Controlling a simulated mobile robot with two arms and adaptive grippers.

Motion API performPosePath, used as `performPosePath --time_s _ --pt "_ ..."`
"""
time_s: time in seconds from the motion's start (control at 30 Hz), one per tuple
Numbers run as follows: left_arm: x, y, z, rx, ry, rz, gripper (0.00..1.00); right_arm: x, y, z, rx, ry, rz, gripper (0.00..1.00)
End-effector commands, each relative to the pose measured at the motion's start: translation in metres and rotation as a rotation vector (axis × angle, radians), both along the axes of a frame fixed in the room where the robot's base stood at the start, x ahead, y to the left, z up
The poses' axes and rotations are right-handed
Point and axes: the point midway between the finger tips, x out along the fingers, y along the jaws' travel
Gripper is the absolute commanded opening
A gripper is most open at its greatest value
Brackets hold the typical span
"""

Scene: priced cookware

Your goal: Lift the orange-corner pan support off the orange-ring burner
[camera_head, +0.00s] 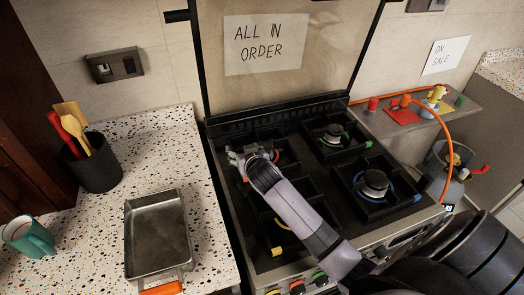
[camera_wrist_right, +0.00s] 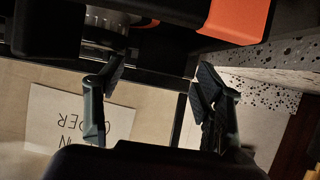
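The orange-ring burner is at the back left of the stove, mostly hidden by my right gripper (camera_head: 240,158), with a patch of orange (camera_head: 276,155) showing beside it. The dark pan support (camera_head: 262,139) frames this burner. In the right wrist view, its orange corner (camera_wrist_right: 235,18) is large at the top, with part of the burner (camera_wrist_right: 108,28) to its left. My right gripper (camera_wrist_right: 158,92) has its fingers spread, with nothing visibly held between them. I cannot tell whether a finger touches the support. My left gripper is not in view.
Other burners have green (camera_head: 333,137), blue (camera_head: 374,186) and yellow (camera_head: 280,225) marks. The raised stove lid (camera_head: 300,85) stands behind. A metal tray (camera_head: 157,240), a dark utensil pot (camera_head: 95,170) and a teal mug (camera_head: 28,237) stand on the left counter.

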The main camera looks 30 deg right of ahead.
Motion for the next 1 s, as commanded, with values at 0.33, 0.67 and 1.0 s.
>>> performPosePath --time_s 0.33,0.67,1.0 --pt "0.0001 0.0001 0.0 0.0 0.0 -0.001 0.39 -0.0003 -0.0001 0.0 0.0 0.0 0.0 0.37" --pt "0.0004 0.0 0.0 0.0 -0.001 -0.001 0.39 -0.0003 0.0 0.0 0.0 0.0 0.0 0.15" --pt "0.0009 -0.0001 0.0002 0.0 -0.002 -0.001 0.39 0.0002 -0.0001 0.0016 -0.002 -0.003 0.0 0.03"
